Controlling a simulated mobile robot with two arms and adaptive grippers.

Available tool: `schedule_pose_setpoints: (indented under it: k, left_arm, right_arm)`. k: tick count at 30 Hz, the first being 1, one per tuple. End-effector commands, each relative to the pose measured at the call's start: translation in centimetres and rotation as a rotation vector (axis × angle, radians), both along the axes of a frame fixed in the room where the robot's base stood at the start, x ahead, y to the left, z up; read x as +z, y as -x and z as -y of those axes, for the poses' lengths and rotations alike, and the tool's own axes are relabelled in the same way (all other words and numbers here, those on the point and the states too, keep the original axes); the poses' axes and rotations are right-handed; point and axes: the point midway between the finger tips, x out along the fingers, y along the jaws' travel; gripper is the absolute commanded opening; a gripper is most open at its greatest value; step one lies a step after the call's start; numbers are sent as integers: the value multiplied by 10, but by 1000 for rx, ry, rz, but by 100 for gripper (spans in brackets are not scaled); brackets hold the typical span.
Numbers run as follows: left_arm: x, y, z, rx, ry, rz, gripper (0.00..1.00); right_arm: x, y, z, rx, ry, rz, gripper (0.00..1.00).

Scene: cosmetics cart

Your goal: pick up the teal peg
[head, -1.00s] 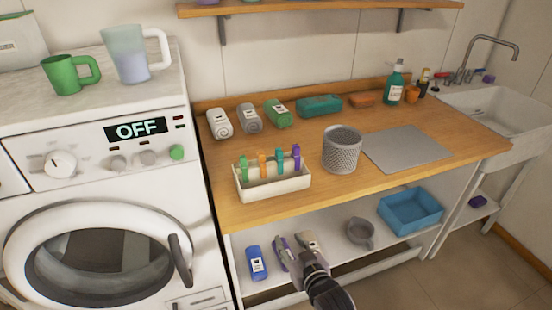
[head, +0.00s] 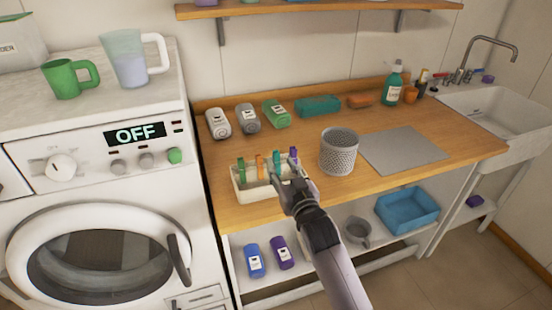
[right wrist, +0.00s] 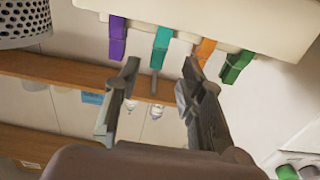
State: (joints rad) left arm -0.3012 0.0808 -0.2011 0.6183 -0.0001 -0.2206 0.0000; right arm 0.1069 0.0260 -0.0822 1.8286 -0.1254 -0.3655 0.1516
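The teal peg (head: 277,161) is clipped on the rim of the white tray (head: 243,190) on the wooden counter, between an orange peg (head: 260,165) and a purple peg (head: 293,155). A green peg (head: 241,169) is at the tray's left end. In the right wrist view the teal peg (right wrist: 161,46) is ahead of my right gripper (right wrist: 160,72), roughly between the lines of its two spread fingers. The gripper is open and empty. In the head view my right gripper (head: 285,173) is at the tray, partly covering its right side. My left gripper is not in view.
A grey mesh cup (head: 339,152) stands right of the tray, with a grey mat (head: 402,149) beyond it. Rolled towels, including a green one (head: 276,114), lie behind. The shelf below holds bottles (head: 254,260) and a blue bin (head: 407,210).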

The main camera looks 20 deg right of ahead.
Motion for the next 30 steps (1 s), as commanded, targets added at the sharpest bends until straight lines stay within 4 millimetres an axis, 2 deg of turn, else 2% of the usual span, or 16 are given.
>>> schedule_pose_setpoints:
  k: [7,11,16,26,30]
  left_arm:
    - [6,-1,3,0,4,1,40]
    - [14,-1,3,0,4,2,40]
    - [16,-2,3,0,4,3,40]
    - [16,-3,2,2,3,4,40]
    - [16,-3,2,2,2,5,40]
  right_arm:
    - [4,-17,0,0,0,-1,37]
    - [10,-37,2,0,0,0,37]
    - [8,-55,1,0,0,0,37]
    - [6,-59,1,0,0,-1,36]
    - [6,-59,1,0,0,-1,27]
